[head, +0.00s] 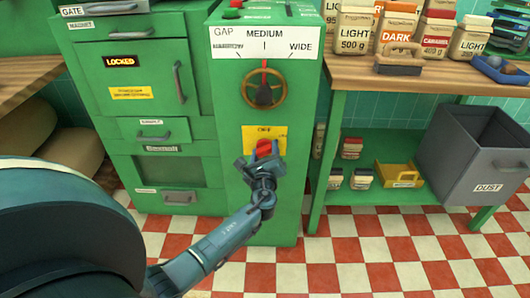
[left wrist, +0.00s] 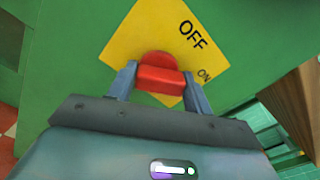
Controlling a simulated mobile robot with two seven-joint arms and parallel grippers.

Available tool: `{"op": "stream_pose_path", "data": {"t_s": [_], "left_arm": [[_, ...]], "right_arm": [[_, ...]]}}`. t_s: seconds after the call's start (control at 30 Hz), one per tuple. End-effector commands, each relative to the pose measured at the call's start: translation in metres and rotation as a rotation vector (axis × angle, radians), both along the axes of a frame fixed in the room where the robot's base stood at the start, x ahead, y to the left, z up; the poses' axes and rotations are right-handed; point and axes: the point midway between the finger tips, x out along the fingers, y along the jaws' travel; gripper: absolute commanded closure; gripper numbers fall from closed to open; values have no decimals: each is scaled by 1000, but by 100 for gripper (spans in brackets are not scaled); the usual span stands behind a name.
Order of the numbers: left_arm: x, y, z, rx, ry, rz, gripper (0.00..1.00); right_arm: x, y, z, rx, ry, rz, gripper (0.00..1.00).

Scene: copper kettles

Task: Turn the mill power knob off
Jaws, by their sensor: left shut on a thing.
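The red power knob (head: 264,148) sits on a yellow plate (head: 278,134) low on the green mill cabinet, with OFF printed at the plate's top. In the left wrist view the red knob (left wrist: 160,78) has its bar between the two fingers, and the yellow plate (left wrist: 135,40) shows OFF and ON. My left gripper (head: 262,160) is shut on the knob; it also shows in the left wrist view (left wrist: 160,82). Any pointer mark on the knob is hidden or too small to tell. My right gripper is not in view.
Above the knob are a brass handwheel (head: 264,88) and a GAP scale (head: 266,42). A green cabinet (head: 140,80) with a LOCKED sign stands left. On the right are a bench (head: 345,76) with labelled canisters and a grey DUST bin (head: 470,150).

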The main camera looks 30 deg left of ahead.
Motion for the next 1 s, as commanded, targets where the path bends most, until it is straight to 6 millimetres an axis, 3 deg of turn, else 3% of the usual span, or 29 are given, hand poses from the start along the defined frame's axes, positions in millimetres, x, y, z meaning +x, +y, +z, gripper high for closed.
{"op": "stream_pose_path", "data": {"t_s": [0.43, 1.0], "left_arm": [[0, -1, -3, -222, -137, -3, 73], [-1, 0, -1, -667, -411, -5, 73]], "right_arm": [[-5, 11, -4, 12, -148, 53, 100], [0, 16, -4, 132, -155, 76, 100]]}}
